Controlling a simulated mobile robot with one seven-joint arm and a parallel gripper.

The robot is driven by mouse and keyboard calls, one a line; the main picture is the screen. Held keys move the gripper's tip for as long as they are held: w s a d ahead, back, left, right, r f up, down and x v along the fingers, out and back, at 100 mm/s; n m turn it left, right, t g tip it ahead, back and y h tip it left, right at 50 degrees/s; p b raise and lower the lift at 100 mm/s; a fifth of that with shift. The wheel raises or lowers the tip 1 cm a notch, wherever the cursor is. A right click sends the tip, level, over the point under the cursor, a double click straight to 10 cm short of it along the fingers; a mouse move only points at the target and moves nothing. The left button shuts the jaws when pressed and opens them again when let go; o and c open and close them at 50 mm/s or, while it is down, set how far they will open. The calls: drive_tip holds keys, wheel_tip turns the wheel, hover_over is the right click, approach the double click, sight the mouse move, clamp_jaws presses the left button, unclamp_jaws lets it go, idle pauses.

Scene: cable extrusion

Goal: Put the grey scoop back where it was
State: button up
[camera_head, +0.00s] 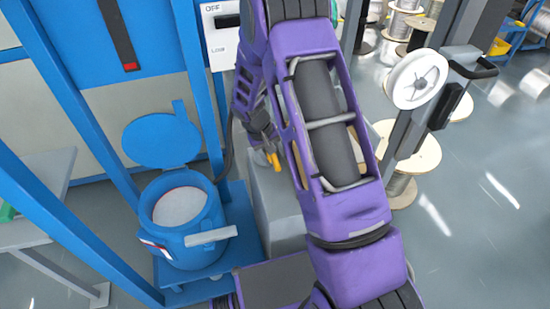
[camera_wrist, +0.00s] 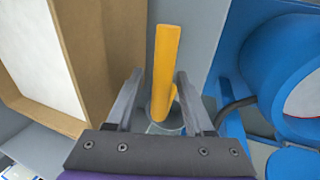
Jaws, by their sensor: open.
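A yellow handle (camera_wrist: 165,65) stands upright between my fingers in the wrist view. A round grey part (camera_wrist: 172,126) surrounds its lower end; I take the two for the scoop, but cannot tell whether the grey part is its bowl or a holder. My gripper (camera_wrist: 160,78) is open, with one finger on each side of the handle and gaps showing on both sides. In the head view, yellow (camera_head: 272,158) shows just below my gripper (camera_head: 262,135), above a grey block (camera_head: 277,205). My arm hides much of that area.
A blue drum (camera_head: 186,245) with its lid (camera_head: 162,140) raised holds pale material, left of the grey block. Blue frame posts (camera_head: 205,90) stand close by. A cardboard box (camera_wrist: 88,50) with a white inside is left in the wrist view. Open floor (camera_head: 475,230) lies right.

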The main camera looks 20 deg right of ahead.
drive_tip(key=p+v, duration=0.1)
drive_tip(key=v, duration=1)
drive_tip(key=shift+w+r, duration=0.1)
